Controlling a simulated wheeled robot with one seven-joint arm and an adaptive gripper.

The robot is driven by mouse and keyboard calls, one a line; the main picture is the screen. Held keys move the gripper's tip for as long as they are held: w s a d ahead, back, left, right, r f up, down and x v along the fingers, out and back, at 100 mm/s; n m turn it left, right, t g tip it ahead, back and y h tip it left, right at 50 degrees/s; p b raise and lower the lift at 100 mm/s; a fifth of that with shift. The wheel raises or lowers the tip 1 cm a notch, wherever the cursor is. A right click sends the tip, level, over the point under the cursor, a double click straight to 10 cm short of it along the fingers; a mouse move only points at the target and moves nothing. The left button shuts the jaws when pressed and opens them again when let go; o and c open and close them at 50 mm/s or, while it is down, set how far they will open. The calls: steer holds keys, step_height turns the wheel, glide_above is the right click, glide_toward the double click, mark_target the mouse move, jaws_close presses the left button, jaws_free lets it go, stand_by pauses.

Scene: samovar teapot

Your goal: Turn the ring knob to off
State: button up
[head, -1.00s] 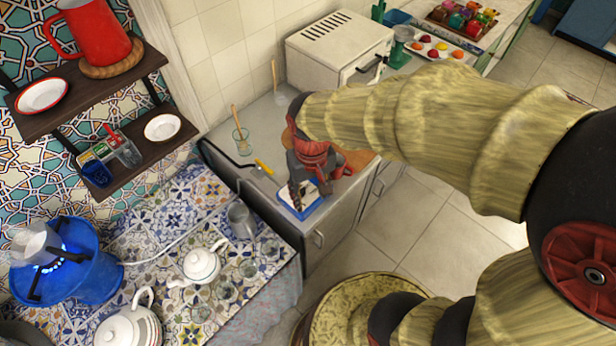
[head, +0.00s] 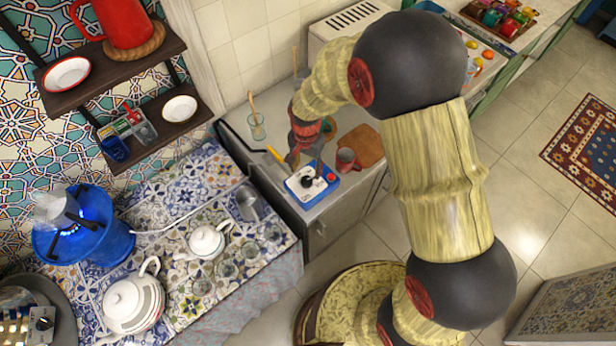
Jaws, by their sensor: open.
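A blue and white box (head: 327,183) with a black knob (head: 308,182) and a small red spot lies near the counter's front edge. I cannot read its markings or the knob's setting. My gripper (head: 305,160) is open and empty, pointing down just behind the box, apart from the knob as far as I can tell. At the left, a blue gas ring (head: 105,240) stands on the tiled table with a blue flame under a clear pot (head: 55,208). No knob shows clearly on its visible side.
A red mug (head: 346,160) and a wooden board (head: 367,148) are right of the box. A shelf (head: 120,78) juts out above.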

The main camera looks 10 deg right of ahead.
mark_target(307, 181)
step_height(307, 181, down, 7)
steer(key=shift+r, duration=0.1)
stand_by(0.3)
steer(key=shift+c, duration=0.7)
steer(key=c, duration=1)
